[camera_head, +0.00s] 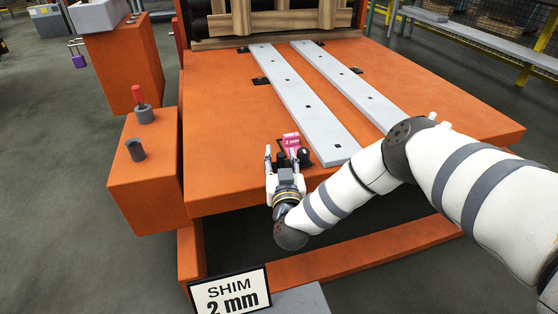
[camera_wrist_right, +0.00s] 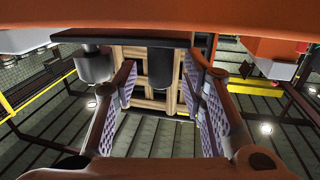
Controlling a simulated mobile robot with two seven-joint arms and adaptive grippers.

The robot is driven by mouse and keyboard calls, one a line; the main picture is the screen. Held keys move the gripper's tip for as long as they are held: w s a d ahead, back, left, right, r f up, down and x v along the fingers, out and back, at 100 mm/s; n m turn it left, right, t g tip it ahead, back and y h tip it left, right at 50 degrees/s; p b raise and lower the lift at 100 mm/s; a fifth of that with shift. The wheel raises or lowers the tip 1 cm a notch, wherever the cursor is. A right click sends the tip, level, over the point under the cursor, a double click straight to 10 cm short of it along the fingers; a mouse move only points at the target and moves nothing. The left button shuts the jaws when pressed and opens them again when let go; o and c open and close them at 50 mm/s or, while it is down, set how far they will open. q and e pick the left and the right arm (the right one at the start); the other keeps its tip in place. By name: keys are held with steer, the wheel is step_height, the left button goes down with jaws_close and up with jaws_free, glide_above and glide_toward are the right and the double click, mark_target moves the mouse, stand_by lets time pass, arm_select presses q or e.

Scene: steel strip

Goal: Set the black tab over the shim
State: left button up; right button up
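The pink shim (camera_head: 291,142), marked "2 mm", stands near the front edge of the orange table, just beyond my right gripper. Small black parts beside and in front of it include a rounded black piece, probably the black tab (camera_head: 305,156); its outline is partly hidden by my gripper. My right gripper (camera_head: 286,158) is low at the table's front edge, fingers pointing towards the shim. In the right wrist view its padded fingers (camera_wrist_right: 160,88) stand apart. My left gripper is out of view.
Two long grey steel strips (camera_head: 305,105) (camera_head: 350,85) run across the orange table (camera_head: 225,125). An orange side box (camera_head: 150,170) with a red-topped post and a grey post stands at left. A "SHIM 2 mm" sign (camera_head: 230,294) is in front. The table's left part is clear.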

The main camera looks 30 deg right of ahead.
steer(key=shift+w+d, duration=0.2)
steer(key=shift+w, duration=0.2)
jaws_close()
